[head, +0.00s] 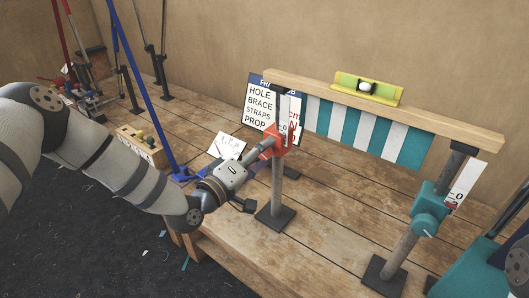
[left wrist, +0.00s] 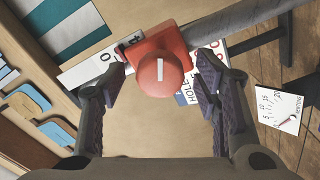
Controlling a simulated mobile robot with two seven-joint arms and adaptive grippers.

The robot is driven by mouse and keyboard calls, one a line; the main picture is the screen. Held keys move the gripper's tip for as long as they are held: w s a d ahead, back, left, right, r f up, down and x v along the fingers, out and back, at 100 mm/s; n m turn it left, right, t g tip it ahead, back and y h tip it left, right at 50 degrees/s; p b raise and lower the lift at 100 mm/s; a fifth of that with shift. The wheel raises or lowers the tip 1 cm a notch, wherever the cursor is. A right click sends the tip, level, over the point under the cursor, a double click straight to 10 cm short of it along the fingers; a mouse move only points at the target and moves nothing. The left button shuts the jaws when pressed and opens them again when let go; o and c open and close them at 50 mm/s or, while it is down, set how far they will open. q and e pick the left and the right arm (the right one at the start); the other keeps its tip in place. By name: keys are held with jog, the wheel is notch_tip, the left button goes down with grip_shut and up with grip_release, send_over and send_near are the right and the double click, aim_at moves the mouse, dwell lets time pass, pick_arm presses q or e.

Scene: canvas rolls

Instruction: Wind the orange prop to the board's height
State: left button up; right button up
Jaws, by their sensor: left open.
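The orange prop has an orange-red collar (head: 275,140) on a grey post (head: 278,182) with a dark square foot. Its round orange knob (left wrist: 160,73) faces my left wrist camera. My left gripper (head: 258,170) is open at the knob; in the left wrist view its fingers (left wrist: 160,88) stand on either side with visible gaps. The wooden board (head: 420,113) spans from above the orange prop to the teal prop (head: 430,208) on the right. I cannot tell whether the orange prop's top touches the board. My right gripper is not in view.
A yellow-green holder (head: 368,88) with a white round piece sits on the board. A striped teal-and-white cloth (head: 365,130) hangs below it. A lettered sign (head: 260,105) stands behind the orange prop. A wooden block (head: 140,145) and blue stand (head: 180,172) are to the left.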

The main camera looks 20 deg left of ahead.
pick_arm(q)
jog(key=shift+w+d, duration=0.25)
jog(key=shift+w, duration=0.4)
jog(key=c, duration=1.2)
jog(key=m+p, duration=0.1)
jog(key=m, duration=0.2)
jog(key=shift+r+m, duration=0.15)
jog(key=shift+m, duration=0.15)
jog(key=m+p, duration=0.1)
jog(key=m, duration=0.2)
jog(key=shift+m, duration=0.3)
jog(key=m+p, duration=0.1)
jog(key=m, duration=0.4)
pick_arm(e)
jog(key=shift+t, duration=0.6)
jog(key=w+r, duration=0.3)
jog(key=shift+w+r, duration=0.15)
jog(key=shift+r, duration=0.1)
pick_arm(q)
jog(key=shift+m, duration=0.3)
